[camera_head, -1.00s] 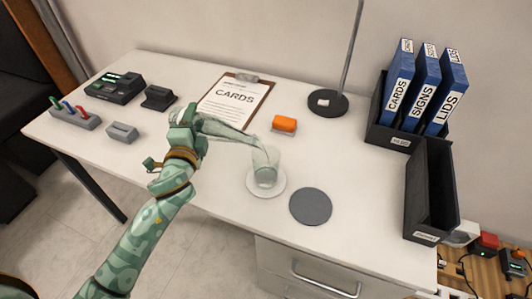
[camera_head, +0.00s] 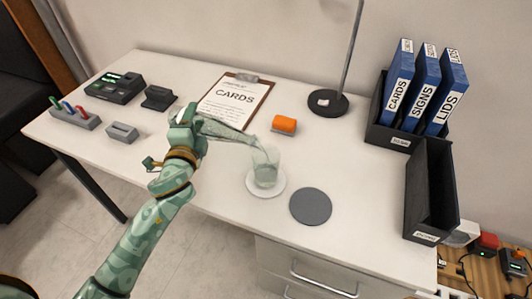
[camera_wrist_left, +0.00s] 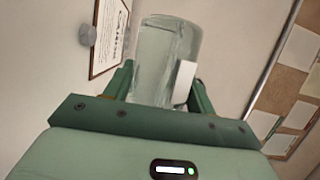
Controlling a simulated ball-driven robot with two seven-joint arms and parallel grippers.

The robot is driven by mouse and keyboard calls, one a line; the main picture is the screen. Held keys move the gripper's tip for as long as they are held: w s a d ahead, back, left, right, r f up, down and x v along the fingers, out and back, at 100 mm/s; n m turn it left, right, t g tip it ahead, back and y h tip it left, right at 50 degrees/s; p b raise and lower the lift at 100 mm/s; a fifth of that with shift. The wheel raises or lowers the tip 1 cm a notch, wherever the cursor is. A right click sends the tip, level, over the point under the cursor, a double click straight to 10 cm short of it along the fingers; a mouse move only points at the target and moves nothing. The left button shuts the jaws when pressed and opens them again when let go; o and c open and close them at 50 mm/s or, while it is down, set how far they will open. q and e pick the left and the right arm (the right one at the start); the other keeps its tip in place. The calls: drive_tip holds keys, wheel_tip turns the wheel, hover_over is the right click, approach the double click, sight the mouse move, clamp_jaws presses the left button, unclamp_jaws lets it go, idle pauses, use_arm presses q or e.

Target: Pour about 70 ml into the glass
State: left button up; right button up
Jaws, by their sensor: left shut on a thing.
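My left gripper (camera_head: 188,125) is shut on a clear bottle or carafe (camera_head: 226,131), tilted far over with its mouth to the right. In the left wrist view the vessel (camera_wrist_left: 163,58) stands between the two fingers, with a small white label on it. The mouth is just above the rim of the glass (camera_head: 265,168). The glass stands upright on a white round coaster (camera_head: 265,190), with some clear liquid in its lower part; the exact level is hard to read. Whether a stream is falling is too small to tell. My right gripper is not in view.
A grey round mat (camera_head: 310,207) lies right of the glass. An orange block (camera_head: 284,124), a clipboard (camera_head: 236,101) and a lamp base (camera_head: 328,104) are behind. Binders (camera_head: 397,92) in a black holder and an empty black file box (camera_head: 432,195) stand at right.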

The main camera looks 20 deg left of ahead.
use_arm(q)
drive_tip(key=shift+r, duration=0.1)
